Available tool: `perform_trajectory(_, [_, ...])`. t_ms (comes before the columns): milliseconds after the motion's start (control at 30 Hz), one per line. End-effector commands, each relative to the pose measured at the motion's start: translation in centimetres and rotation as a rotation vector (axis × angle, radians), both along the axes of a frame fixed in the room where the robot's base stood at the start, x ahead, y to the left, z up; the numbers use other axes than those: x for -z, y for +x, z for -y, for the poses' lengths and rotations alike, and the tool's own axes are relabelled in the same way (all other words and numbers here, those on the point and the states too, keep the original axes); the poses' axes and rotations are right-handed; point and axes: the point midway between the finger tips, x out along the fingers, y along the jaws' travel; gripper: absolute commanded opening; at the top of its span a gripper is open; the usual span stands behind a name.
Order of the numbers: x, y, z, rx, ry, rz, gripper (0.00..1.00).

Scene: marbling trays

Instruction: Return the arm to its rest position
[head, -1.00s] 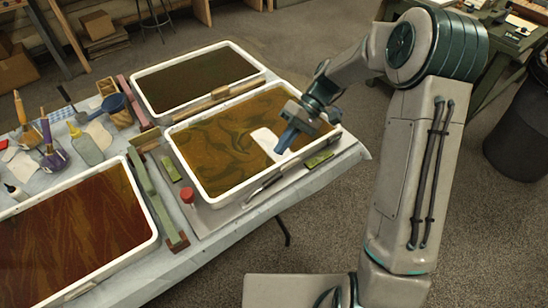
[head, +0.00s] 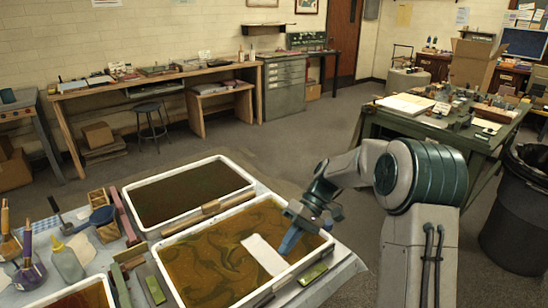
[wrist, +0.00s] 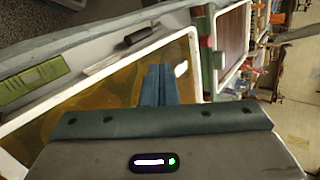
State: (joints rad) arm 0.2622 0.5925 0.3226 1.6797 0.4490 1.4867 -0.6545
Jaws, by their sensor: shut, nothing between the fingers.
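My gripper (head: 287,243) is over the near right marbling tray (head: 164,273), a white-rimmed tray of swirled brown-olive liquid. Its blue fingers are closed together with nothing between them. A white rectangular piece (head: 262,254) shows in the tray, just left of the fingertips; whether they touch it is unclear. In the wrist view the shut fingers (wrist: 158,88) point over the yellow-brown liquid, and the tray's rim (wrist: 115,85) runs beside them. My arm reaches in from the right, bent at a large elbow.
A second tray (head: 133,207) with dark liquid sits behind. Bottles and tools crowd the table's left. A green workbench (head: 470,135) and a black bin (head: 522,215) stand right. Open floor (head: 300,150) lies behind the tables.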

Motion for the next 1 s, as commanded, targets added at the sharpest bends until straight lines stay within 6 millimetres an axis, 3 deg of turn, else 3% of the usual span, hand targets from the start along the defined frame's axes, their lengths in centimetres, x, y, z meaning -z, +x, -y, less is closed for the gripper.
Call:
perform_trajectory(167, [-1.7, -2.0, 0.6, 0.032, -0.127, 0.047, 0.0])
perform_trajectory(600, [-6.7, -9.9, 4.6, 0.257, -0.526, 0.279, 0.0])
perform_trajectory(1000, [-9.0, -17.2, 8.6, 0.517, -0.692, 0.522, 0.0])
